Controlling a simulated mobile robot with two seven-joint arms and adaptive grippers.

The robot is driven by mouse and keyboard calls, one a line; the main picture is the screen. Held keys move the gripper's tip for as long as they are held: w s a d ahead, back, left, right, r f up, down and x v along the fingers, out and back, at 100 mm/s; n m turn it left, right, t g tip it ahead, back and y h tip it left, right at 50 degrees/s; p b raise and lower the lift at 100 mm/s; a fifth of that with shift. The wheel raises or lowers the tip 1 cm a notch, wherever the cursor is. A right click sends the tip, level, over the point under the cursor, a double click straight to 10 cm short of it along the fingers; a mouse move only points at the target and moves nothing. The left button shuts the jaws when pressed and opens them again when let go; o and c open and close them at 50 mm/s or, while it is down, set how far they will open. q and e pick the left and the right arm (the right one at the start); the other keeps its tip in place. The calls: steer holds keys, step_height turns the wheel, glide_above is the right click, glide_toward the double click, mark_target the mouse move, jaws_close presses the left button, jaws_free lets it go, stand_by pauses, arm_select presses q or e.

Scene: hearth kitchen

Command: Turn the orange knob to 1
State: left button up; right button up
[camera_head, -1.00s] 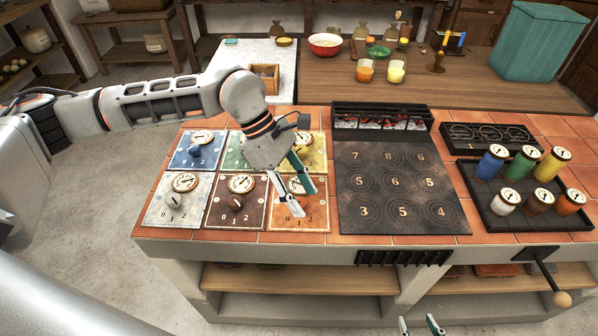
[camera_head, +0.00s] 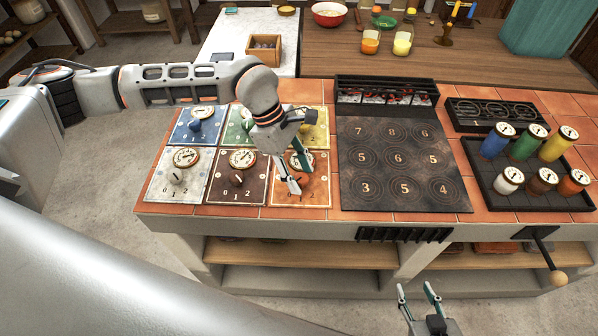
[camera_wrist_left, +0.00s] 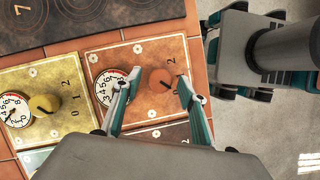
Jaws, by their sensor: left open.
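The orange knob (camera_wrist_left: 161,80) sits on the orange panel (camera_wrist_left: 138,50), beside a round white dial (camera_wrist_left: 103,90). A 2 is printed near the knob; its other numbers are hard to make out. My left gripper (camera_wrist_left: 160,90) is open, with its fingers on either side of the knob in the left wrist view. I cannot tell whether they touch it. In the head view my left gripper (camera_head: 298,178) is over the orange panel, front right of the panel group, and partly hides it. My right gripper (camera_head: 416,290) is open and empty below the counter's front edge.
Blue (camera_head: 193,130), white (camera_head: 160,188), brown (camera_head: 228,196) and yellow (camera_wrist_left: 45,85) knob panels surround it, with a green one behind. The dark numbered hob (camera_head: 400,165) lies to the right. A tray (camera_head: 530,200) of coloured jars stands further right.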

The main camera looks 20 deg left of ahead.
arm_select(q)
steer(key=c, duration=1.1)
steer(key=n, duration=0.2)
steer(key=n+t, duration=0.1)
steer(key=n, duration=0.1)
steer(key=shift+s+t, duration=0.15)
steer(key=shift+t, duration=0.15)
steer(key=shift+d+n+t+y+b, duration=0.1)
steer(key=shift+n+t+y+b, duration=0.2)
steer(key=shift+n, duration=0.85)
steer(key=shift+n+t+y+b, duration=0.1)
steer(key=shift+n+t+b, duration=0.3)
steer(key=shift+n, duration=0.75)
steer(key=shift+r, duration=0.1)
